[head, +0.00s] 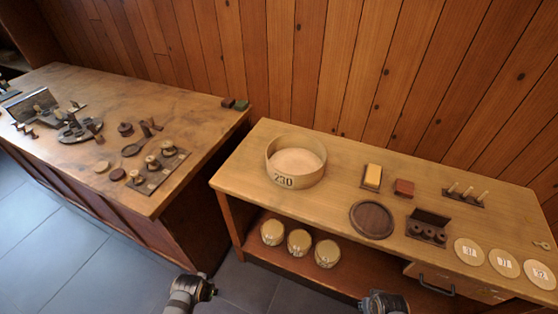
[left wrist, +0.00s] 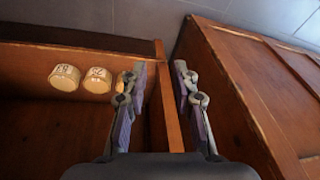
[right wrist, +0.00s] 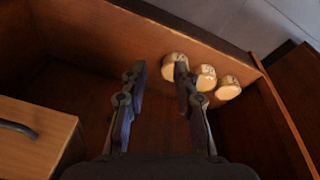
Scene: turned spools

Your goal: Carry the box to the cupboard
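A round, pale wooden box (head: 312,177) marked 230 stands open on the left end of the bench top in the head view. It seems empty. A dark wooden piece of furniture (head: 22,38) shows at the top left corner; I cannot tell whether it is the cupboard. My left gripper (left wrist: 160,80) is open and empty, below and left of the box, near the bench's end panel. My right gripper (right wrist: 159,76) is open and empty in front of the bench, near its lower shelf. Both sets of fingertips are out of the head view, and neither touches the box.
The bench (head: 240,172) also carries a dark round plate (head: 371,220), a yellow-topped block (head: 373,174), pegs and numbered discs (head: 468,251). Several small tubs (head: 299,242) stand on its lower shelf. A workbench (head: 75,85) with turned parts stands left. Grey floor (head: 75,250) lies clear in front.

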